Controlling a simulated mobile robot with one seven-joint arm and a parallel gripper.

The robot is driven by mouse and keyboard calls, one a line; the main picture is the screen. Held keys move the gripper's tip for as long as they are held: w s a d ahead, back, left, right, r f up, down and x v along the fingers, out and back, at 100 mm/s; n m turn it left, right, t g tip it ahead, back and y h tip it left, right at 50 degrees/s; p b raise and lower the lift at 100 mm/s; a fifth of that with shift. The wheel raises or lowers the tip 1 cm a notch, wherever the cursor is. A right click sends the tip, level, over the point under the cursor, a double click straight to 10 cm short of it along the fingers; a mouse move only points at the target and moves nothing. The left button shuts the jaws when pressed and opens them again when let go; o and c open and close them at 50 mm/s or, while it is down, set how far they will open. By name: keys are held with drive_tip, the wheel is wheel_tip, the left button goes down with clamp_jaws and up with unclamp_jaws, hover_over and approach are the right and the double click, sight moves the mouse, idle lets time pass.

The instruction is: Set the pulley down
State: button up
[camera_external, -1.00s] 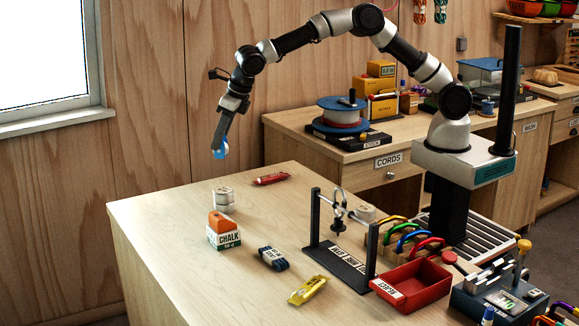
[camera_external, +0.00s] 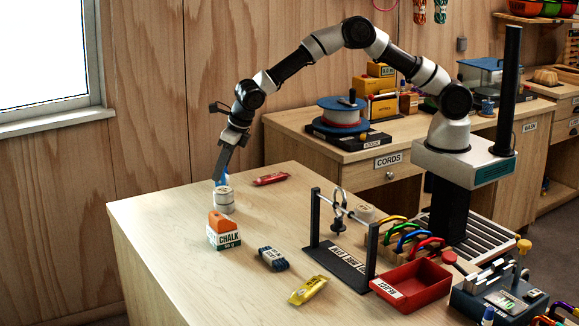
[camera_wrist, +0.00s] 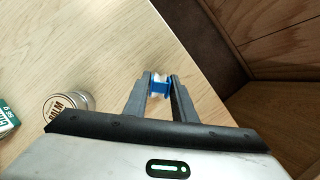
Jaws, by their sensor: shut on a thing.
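The pulley, blue with a pale wheel, shows between my fingertips in the wrist view (camera_wrist: 158,86). In the external view the blue pulley (camera_external: 222,180) is mostly hidden behind a pale round tin (camera_external: 223,200). My gripper (camera_external: 219,178) points down, shut on the pulley, low near the table's far left part. Whether the pulley touches the table (camera_external: 170,240) cannot be told. The tin also shows in the wrist view (camera_wrist: 70,105), left of my fingers and apart from them.
A red wrapped bar (camera_external: 271,179) lies right of my gripper. A chalk box (camera_external: 224,239) with an orange thing on top stands in front of the tin. A dark blue bundle (camera_external: 273,258) and yellow packet (camera_external: 308,290) lie nearer. The far table edge is close to my gripper.

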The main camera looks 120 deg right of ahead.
drive_tip(key=shift+f, duration=0.15)
drive_tip(key=o, duration=1.1)
drive_tip(key=shift+r, duration=0.25)
drive_tip(key=v, duration=1.1)
drive_tip(key=shift+s+a+r, duration=0.1)
drive_tip(key=shift+s+r, duration=0.05)
drive_tip(key=shift+r, duration=0.2)
